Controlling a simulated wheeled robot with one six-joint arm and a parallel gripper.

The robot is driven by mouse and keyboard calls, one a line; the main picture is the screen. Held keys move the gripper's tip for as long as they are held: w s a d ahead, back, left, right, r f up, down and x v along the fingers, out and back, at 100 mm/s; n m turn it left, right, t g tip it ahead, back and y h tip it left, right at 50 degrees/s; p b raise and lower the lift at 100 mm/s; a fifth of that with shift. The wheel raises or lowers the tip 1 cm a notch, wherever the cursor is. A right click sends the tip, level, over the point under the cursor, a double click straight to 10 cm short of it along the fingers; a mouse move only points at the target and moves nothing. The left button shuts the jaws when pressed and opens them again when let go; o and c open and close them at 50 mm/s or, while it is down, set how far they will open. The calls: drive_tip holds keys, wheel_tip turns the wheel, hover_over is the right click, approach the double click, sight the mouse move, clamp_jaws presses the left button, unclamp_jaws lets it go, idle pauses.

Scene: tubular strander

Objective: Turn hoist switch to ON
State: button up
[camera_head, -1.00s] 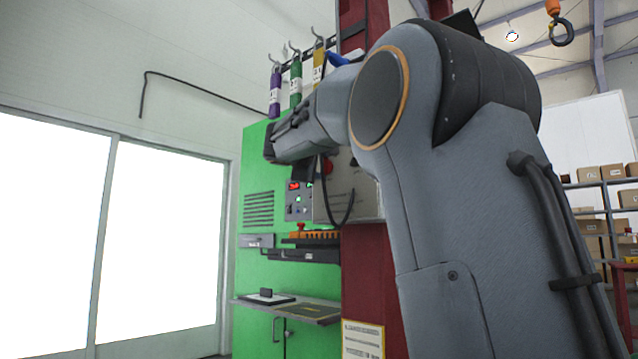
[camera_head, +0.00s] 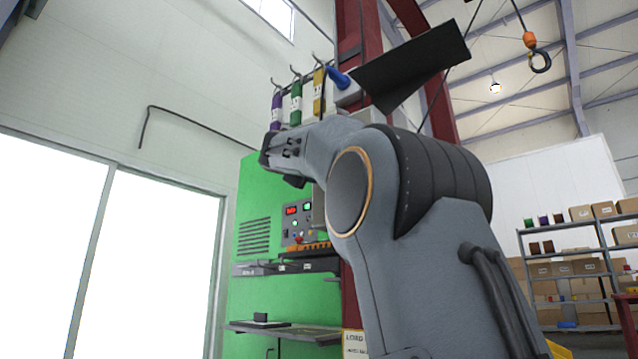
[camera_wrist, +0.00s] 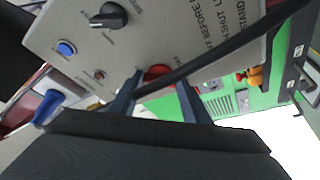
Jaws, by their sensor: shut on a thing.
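A grey control panel (camera_wrist: 75,30) fills the upper left of the wrist view. I cannot read which is labelled as the hoist switch.
The green cabinet (camera_head: 250,215) has a small lit panel (camera_head: 298,222) and a shelf (camera_head: 285,331). Purple, green and yellow tagged items hang on hooks above. A red column (camera_head: 362,40) stands behind my arm. A hoist hook (camera_head: 540,60) hangs upper right, above shelving (camera_head: 570,255) with boxes.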

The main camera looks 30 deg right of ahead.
drive_tip(key=shift+w+m+h+b, duration=0.1)
drive_tip(key=shift+m+h+b, duration=0.3)
drive_tip(key=shift+m+b, duration=0.55)
drive_tip(key=o, duration=1)
drive_tip(key=shift+o, duration=0.2)
drive_tip(key=shift+a, duration=0.1)
drive_tip(key=v, duration=0.7)
drive_tip(key=shift+s+a+b, duration=0.25)
drive_tip(key=shift+b, duration=0.05)
drive_tip(key=shift+f, duration=0.1)
